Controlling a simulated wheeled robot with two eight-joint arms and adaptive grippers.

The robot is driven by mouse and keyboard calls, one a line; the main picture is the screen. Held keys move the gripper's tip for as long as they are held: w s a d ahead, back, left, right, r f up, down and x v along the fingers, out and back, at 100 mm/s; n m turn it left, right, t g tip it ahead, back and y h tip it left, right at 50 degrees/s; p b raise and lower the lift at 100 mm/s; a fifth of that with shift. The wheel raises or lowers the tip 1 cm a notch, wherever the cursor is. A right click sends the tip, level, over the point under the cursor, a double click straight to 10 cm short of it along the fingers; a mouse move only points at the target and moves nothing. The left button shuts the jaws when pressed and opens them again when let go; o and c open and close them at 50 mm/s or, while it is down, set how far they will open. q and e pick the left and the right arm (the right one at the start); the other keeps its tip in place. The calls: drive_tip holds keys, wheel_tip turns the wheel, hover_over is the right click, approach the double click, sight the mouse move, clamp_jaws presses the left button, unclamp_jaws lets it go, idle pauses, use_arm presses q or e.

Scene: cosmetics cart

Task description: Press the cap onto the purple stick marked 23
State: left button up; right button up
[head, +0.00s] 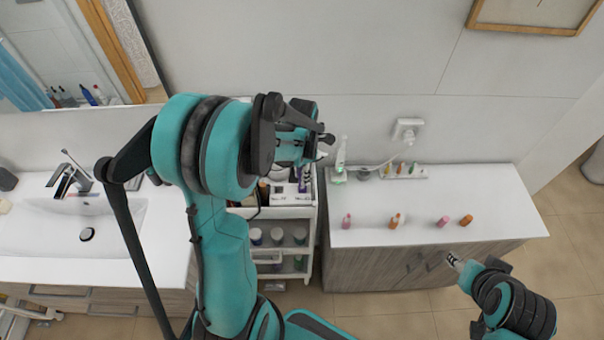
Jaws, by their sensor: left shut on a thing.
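My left gripper (318,142) is above the back of the white cosmetics cart (290,213), seen mostly from behind its own wrist. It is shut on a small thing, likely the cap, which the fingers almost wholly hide. A purple stick (303,182) stands upright in the cart's top, a little below the gripper in the picture. Its number is too small to read, and I cannot tell whether the held thing touches it. My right gripper (455,262) is in front of the right counter, away from the cart; its fingers are too small to judge.
On the white counter (370,205) stand a pink bottle (346,221), an orange one (395,221), and further pink (442,222) and orange (466,220) items. A sink (75,222) is left. Jars (277,236) fill the cart's lower shelf.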

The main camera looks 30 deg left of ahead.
use_arm(q)
drive_tip(key=shift+f+b, duration=0.6)
idle(0.4)
drive_tip(key=o, duration=1.3)
drive_tip(key=shift+r, duration=0.15)
drive_tip(key=shift+r+p, duration=2.75)
drive_tip(key=shift+r, duration=1.2)
clamp_jaws()
